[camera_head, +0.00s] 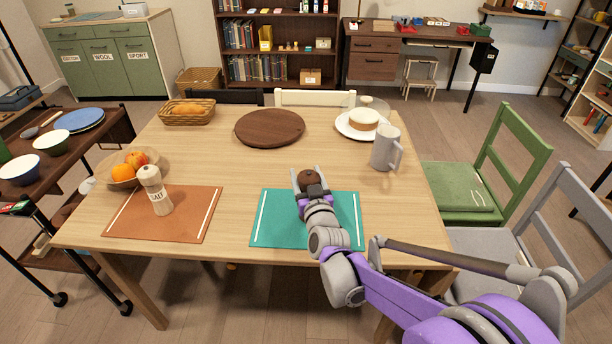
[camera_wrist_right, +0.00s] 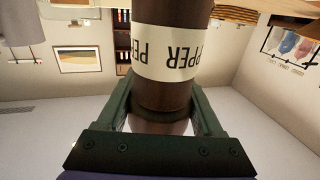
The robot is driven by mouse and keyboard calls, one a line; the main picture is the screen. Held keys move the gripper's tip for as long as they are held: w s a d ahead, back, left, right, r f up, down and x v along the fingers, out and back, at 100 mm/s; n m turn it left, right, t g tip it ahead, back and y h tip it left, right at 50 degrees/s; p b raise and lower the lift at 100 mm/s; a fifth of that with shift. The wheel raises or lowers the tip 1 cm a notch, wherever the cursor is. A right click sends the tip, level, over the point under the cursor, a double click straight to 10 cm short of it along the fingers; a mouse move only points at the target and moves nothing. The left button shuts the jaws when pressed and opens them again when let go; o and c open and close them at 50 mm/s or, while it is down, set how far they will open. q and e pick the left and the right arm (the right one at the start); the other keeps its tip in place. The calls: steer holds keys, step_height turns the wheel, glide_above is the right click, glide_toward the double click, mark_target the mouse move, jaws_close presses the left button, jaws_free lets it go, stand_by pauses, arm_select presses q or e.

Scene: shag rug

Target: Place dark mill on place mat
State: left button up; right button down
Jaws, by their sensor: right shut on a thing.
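The dark pepper mill (camera_head: 308,180) is brown and shows above the far edge of the teal place mat in the head view. In the right wrist view the mill (camera_wrist_right: 172,85) carries a white PEPPER label and sits between the fingers. My right gripper (camera_head: 311,184) is shut on it. The teal place mat (camera_head: 275,232) lies at the table's front, partly hidden by my right arm. An orange-brown place mat (camera_head: 190,225) lies to its left with a light salt mill (camera_head: 153,188) upright on it. Whether the dark mill touches the table is unclear. My left gripper is not in view.
A fruit bowl (camera_head: 122,180), bread basket (camera_head: 187,117), round dark board (camera_head: 269,137), plate with a cake (camera_head: 345,129) and grey pitcher (camera_head: 385,150) stand on the table (camera_head: 230,165). Chairs stand along the right side. The table middle is mostly clear.

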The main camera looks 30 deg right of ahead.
steer(key=shift+c, duration=0.2)
jaws_free()
steer(key=shift+f, duration=0.1)
steer(key=shift+r, duration=0.25)
steer(key=p+v, duration=0.1)
steer(key=v, duration=1.1)
steer(key=s+a+f+n+g+y, duration=0.3)
steer(key=s+a+f+g+y, duration=0.3)
steer(key=s+a+f, duration=0.3)
steer(key=s+f+g, duration=0.2)
steer(key=s+g, duration=0.1)
steer(key=s, duration=0.3)
steer(key=s+a+f+g+h, duration=0.1)
steer(key=s+f+g, duration=0.2)
steer(key=s, duration=0.4)
steer(key=shift+a+g, duration=0.3)
steer(key=shift+g, duration=0.1)
